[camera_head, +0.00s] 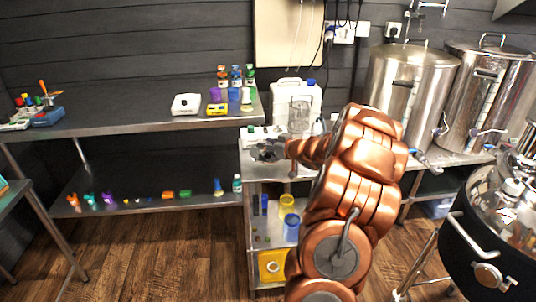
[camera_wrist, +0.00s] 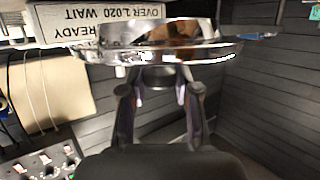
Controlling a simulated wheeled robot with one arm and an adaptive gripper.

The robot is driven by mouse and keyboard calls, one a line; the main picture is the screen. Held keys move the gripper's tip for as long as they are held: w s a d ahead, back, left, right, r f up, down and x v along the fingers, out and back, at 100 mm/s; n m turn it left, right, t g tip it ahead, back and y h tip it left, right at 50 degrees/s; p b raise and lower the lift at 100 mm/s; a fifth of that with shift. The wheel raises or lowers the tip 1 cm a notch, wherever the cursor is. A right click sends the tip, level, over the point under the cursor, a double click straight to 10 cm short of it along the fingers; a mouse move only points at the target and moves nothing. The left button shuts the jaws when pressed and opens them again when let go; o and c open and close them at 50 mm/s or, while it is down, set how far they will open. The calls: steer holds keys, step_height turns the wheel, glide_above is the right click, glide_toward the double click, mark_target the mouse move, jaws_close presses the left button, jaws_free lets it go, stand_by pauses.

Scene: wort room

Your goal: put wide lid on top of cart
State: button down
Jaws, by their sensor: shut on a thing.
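In the wrist view a wide, shiny round metal lid (camera_wrist: 215,50) lies across the top of the picture. My gripper (camera_wrist: 160,78) is shut on it near its centre, with a finger on each side. In the head view my copper arm reaches to the left, and my gripper (camera_head: 268,151) is over the left end of a steel worktop. The lid is hard to make out there. A steel shelf unit (camera_head: 262,172) with a yellow bin stands below my gripper. I cannot tell for certain whether it is the cart.
A white jug (camera_head: 297,98) stands behind my gripper. Large steel kettles (camera_head: 408,85) stand to the right. A steel bench (camera_head: 130,122) at left holds small bottles and boxes. A black vessel (camera_head: 490,245) stands at the lower right. Open wooden floor (camera_head: 150,255) shows at lower left.

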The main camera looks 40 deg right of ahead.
mark_target(268, 152)
steer(key=shift+f, duration=1.6)
steer(key=shift+f, duration=0.15)
steer(key=c, duration=0.8)
jaws_free()
steer(key=shift+c, duration=0.2)
steer(key=shift+r, duration=0.2)
steer(key=v, duration=1.2)
steer(key=shift+a+f, duration=0.1)
